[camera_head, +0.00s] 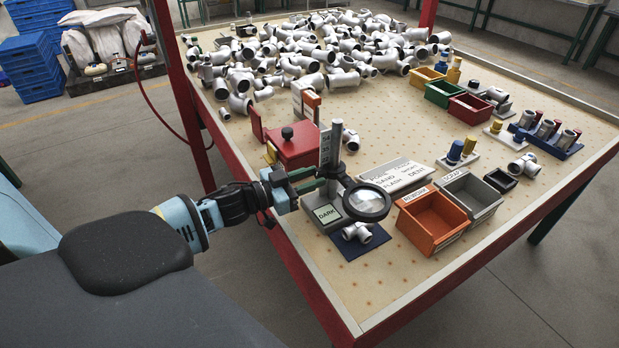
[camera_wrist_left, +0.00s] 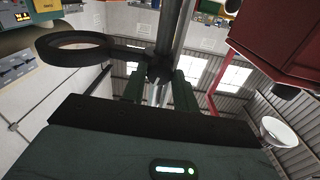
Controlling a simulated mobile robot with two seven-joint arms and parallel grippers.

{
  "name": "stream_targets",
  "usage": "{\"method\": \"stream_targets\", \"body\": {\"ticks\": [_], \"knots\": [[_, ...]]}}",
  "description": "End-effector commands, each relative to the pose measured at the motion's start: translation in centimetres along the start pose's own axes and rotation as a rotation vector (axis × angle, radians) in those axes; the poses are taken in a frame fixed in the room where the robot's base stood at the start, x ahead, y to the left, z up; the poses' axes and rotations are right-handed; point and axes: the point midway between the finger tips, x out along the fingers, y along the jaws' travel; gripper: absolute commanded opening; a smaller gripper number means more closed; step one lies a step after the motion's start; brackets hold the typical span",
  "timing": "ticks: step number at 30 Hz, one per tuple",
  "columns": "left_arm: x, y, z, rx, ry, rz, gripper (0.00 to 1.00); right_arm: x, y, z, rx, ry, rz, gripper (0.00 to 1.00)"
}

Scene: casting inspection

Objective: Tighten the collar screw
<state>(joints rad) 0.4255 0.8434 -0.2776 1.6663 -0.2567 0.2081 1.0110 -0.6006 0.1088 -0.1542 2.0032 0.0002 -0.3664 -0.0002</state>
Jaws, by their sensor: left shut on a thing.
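A magnifier (camera_head: 366,203) with a dark ring is carried on an upright post (camera_head: 336,140), above a base labelled DARK. The dark collar (camera_head: 335,172) joins the magnifier arm to the post; it also shows in the left wrist view (camera_wrist_left: 160,70). My left gripper (camera_head: 318,183) reaches in from the left at collar height. In the left wrist view, its two green fingers (camera_wrist_left: 158,90) are shut on the pale collar screw (camera_wrist_left: 158,95) just below the collar. The exact contact is small and partly hidden. My right gripper is not in view.
A grey fitting (camera_head: 358,232) lies on a blue mat (camera_head: 352,247) under the magnifier. A red box (camera_head: 298,146) with a black knob stands behind my left gripper. An orange bin (camera_head: 432,222) and a grey bin (camera_head: 470,197) stand to the right. Many fittings (camera_head: 300,60) fill the table's back.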

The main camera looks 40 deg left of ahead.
Motion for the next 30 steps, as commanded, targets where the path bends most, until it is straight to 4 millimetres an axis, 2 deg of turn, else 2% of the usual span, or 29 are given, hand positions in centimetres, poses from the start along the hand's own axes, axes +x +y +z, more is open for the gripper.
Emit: {"method": "stream_targets", "body": {"ticks": [8,30], "knots": [[0.0,0.0,-0.2,0.175,-0.006,0.000,0.07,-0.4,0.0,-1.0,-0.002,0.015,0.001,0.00],[0.0,-0.1,-0.2,0.874,-0.041,0.001,0.07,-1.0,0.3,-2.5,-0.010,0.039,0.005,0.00]]}}
